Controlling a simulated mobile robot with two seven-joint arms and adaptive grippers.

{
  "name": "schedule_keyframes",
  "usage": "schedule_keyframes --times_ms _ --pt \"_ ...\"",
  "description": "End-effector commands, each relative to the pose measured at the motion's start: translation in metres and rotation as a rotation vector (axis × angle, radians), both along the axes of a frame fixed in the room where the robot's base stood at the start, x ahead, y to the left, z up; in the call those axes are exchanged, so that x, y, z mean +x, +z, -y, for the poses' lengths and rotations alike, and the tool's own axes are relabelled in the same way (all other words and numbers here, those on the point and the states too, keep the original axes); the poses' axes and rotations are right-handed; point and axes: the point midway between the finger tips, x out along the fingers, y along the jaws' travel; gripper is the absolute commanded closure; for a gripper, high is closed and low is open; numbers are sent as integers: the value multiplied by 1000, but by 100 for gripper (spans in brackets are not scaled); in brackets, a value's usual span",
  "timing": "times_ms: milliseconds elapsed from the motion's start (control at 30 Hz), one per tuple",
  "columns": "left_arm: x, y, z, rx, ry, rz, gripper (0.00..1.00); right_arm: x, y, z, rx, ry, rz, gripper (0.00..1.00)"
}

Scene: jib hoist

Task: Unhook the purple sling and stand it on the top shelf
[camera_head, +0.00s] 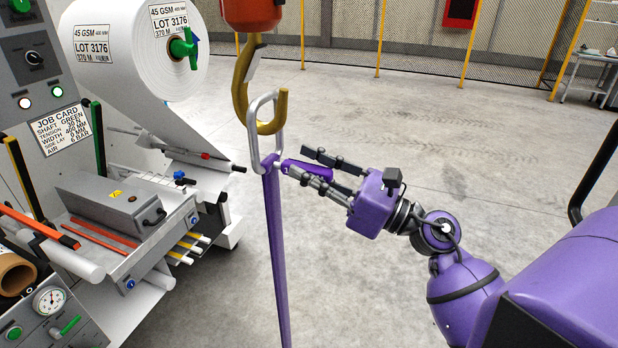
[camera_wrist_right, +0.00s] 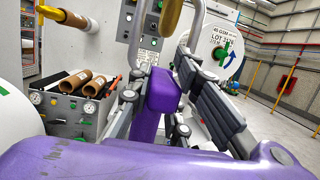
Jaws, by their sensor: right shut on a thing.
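The purple sling (camera_head: 274,250) hangs as a long strap below a grey metal link (camera_head: 252,135). The link loops through the yellow hook (camera_head: 241,85); its top shows above the hook's curve, between shank and tip. My right gripper (camera_head: 296,160) comes from the right and is shut on the sling's purple tab just below the link. In the right wrist view, the purple tab (camera_wrist_right: 163,90) sits between the two fingers. The strap's lower end is outside the head view. My left gripper is not in view.
A machine with a white roll (camera_head: 135,50) and a control box (camera_head: 110,205) stands close on the left. A red hoist body (camera_head: 252,14) is above the hook. A rack (camera_head: 592,75) stands far right, partly cut off. The floor between is clear.

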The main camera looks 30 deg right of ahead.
Motion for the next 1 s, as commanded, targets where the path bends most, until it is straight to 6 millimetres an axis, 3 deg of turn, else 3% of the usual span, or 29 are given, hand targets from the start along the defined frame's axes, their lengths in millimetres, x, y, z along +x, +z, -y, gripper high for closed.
schedule_keyframes --times_ms 100,467,1000 --pt "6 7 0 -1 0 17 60 -2 11 1 -2 -1 10 100" --pt "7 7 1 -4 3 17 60 -2 11 2 -2 0 7 100" --pt "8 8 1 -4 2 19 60 -13 40 9 -3 -1 6 100"
